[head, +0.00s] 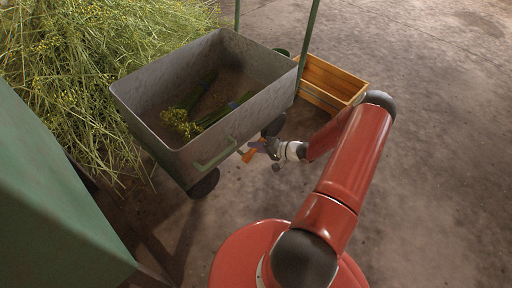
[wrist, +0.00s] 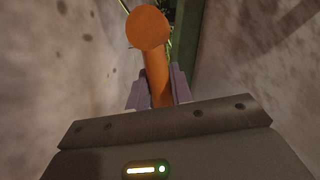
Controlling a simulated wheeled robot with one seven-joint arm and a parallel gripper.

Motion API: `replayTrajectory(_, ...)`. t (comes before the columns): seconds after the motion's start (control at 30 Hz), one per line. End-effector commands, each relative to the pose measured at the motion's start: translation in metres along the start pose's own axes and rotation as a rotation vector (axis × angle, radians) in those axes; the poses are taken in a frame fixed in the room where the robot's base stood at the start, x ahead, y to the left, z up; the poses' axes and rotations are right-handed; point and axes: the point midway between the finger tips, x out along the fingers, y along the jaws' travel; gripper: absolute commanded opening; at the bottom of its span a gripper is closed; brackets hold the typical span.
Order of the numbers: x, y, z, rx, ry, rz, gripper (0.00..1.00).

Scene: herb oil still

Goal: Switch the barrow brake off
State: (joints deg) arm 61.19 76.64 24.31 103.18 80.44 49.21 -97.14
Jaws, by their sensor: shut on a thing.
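The barrow (head: 190,150) is a grey metal bin on a green frame with dark wheels, at the upper middle of the head view. An orange brake lever (head: 249,156) sits low on its near right side. In the wrist view the lever (wrist: 157,75) is an orange stem with a round end, standing between the two purple-grey fingers. My gripper (wrist: 156,92) is shut on the lever's stem. In the head view my gripper (head: 259,147) is small beside the barrow, and the arm partly covers that area.
Cut herb bundles (head: 185,121) lie in the barrow. A wooden crate (head: 329,83) stands behind my arm. A large herb heap (head: 85,60) is at the upper left, and a green cabinet-like body (head: 50,200) fills the lower left. The floor at the right is clear.

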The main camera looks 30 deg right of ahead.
Motion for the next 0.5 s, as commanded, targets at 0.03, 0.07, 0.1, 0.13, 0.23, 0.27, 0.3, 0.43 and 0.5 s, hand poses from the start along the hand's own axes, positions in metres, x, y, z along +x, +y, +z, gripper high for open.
replayTrajectory(0.03,-0.0004,-0.0001,0.0,-0.003,-0.001,0.0,0.0)
replayTrajectory(0.07,-0.0004,-0.0001,0.0001,-0.003,-0.001,0.0,0.0)
replayTrajectory(0.1,-0.0004,-0.0001,0.0001,-0.003,-0.001,0.0,0.0)
replayTrajectory(0.13,-0.0003,-0.0001,0.0001,-0.003,-0.001,0.0,0.0)
replayTrajectory(0.23,-0.0003,-0.0001,0.0,-0.003,-0.001,0.0,0.35)
replayTrajectory(0.27,-0.0003,-0.0002,0.0,-0.003,-0.001,0.0,0.39)
replayTrajectory(0.3,-0.0003,-0.0002,0.0,-0.002,-0.001,0.0,0.43)
replayTrajectory(0.43,-0.0001,-0.0002,0.0,-0.001,-0.001,0.0,0.43)
replayTrajectory(0.5,-0.0001,-0.0002,0.0001,-0.001,-0.001,0.0,0.43)
